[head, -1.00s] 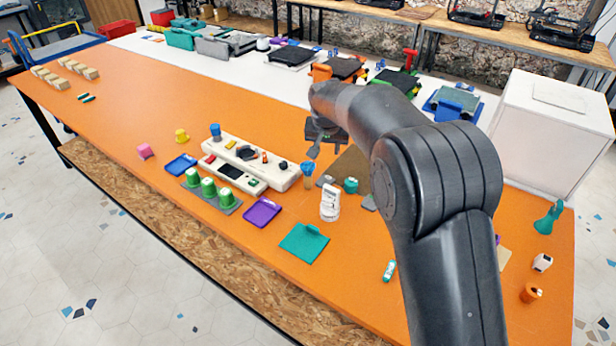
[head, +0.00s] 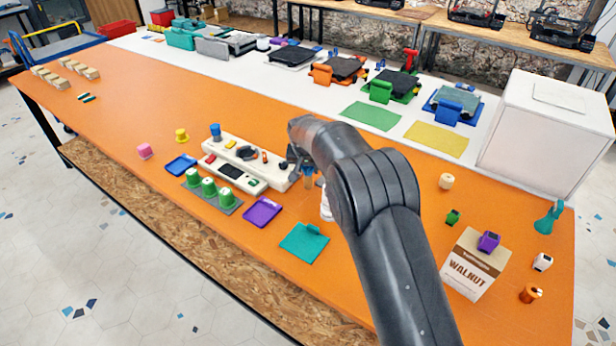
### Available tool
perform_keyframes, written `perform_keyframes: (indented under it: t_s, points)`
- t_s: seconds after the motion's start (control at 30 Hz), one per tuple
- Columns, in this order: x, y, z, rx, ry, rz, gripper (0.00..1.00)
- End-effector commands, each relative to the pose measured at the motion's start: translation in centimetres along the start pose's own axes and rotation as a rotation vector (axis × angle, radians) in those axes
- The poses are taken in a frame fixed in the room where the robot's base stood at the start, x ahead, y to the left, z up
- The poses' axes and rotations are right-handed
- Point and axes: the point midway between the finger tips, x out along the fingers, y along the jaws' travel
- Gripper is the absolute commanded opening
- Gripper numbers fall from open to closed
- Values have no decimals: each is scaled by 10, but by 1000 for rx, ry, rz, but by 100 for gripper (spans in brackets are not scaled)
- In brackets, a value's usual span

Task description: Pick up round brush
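A small upright item with a brown lower part (head: 309,184), which may be the round brush, stands at the right end of the cream console. Its blue top is now mostly behind my gripper (head: 301,168). My gripper points down at this item, and its fingers are at or around its upper part. The fingers are small and partly hidden by my wrist, so I cannot tell whether they touch or grip it. Another blue-topped item (head: 215,130) stands at the console's far left end.
The cream console (head: 262,172) is just left of my gripper. A white bottle (head: 325,207) stands close by, partly hidden by my arm. A teal tray (head: 304,243) and a purple tray (head: 262,211) lie in front. A walnut box (head: 468,270) is at right.

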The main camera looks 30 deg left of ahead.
Motion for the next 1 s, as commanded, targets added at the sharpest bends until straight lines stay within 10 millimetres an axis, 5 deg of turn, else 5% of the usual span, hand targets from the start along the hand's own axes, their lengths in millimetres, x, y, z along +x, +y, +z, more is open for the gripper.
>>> perform_keyframes:
  t_s: [0.2, 0.43, 0.83, 1.0]
  points:
    - [30, 1, 1, 0, 0, 0, 37]
    - [31, 1, 0, 1, 1, 0, 37]
    - [31, 1, 0, 1, 0, -1, 5]
    - [31, 1, 0, 1, 1, -1, 4]
